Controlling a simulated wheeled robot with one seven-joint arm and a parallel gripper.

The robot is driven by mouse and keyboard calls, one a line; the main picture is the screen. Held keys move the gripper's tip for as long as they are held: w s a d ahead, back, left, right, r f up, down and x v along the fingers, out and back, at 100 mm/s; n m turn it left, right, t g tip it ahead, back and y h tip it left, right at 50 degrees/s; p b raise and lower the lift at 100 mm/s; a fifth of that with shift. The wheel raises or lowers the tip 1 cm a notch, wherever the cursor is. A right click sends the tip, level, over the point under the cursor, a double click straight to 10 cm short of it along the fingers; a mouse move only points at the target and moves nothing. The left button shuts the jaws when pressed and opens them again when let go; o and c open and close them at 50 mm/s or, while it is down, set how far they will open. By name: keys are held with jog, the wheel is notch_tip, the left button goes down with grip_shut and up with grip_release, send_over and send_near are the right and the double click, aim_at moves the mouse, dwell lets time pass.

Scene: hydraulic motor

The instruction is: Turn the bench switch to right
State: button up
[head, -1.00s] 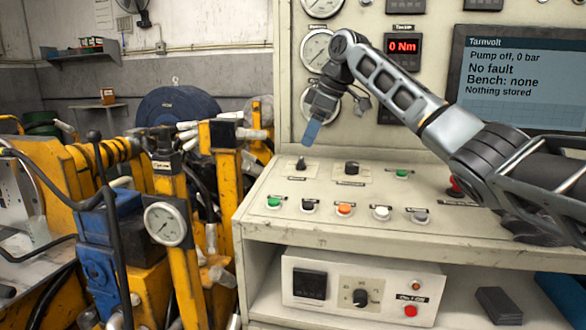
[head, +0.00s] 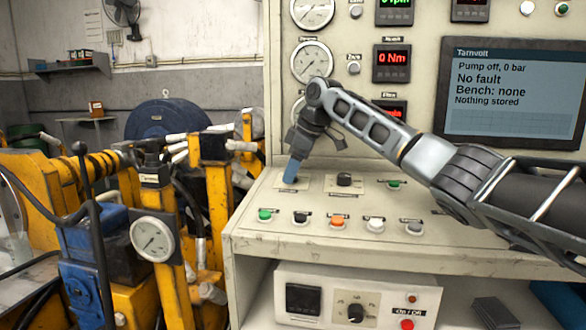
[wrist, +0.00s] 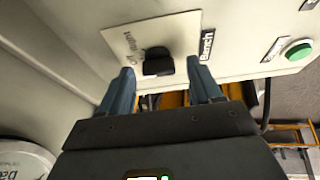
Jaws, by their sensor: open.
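The bench switch is a black knob (wrist: 158,62) on a pale plate, with a "Bench" label beside it in the wrist view. In the head view its plate (head: 303,184) sits at the left of the sloped panel, and the knob is mostly hidden by my fingers. My gripper (head: 289,180) points down over it, and also shows in the wrist view (wrist: 161,72). Its two blue fingers are open, one on each side of the knob, with gaps visible. I cannot tell which setting the knob points to.
A second black knob (head: 344,180) and a green button (head: 394,184) lie to the right. Several coloured buttons, including an orange one (head: 337,222), line the panel's front. The screen (head: 515,90) reads "Bench: none". Yellow machinery (head: 150,230) stands at the left.

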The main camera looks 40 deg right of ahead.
jog(key=c, duration=1)
jog(key=shift+c, duration=0.2)
jog(key=shift+r+m+p, duration=0.1)
jog(key=shift+m+p, duration=0.2)
jog(key=shift+p, duration=0.1)
jog(key=m+p, duration=0.2)
jog(key=m+h+p, duration=0.1)
jog(key=m+p, duration=0.1)
jog(key=shift+a+t+h, duration=0.1)
jog(key=shift+t+h, duration=0.2)
jog(key=shift+t, duration=0.1)
jog(key=shift+m+h+p, duration=0.8)
jog(key=shift+m+p, duration=1.2)
jog(key=shift+m, duration=0.3)
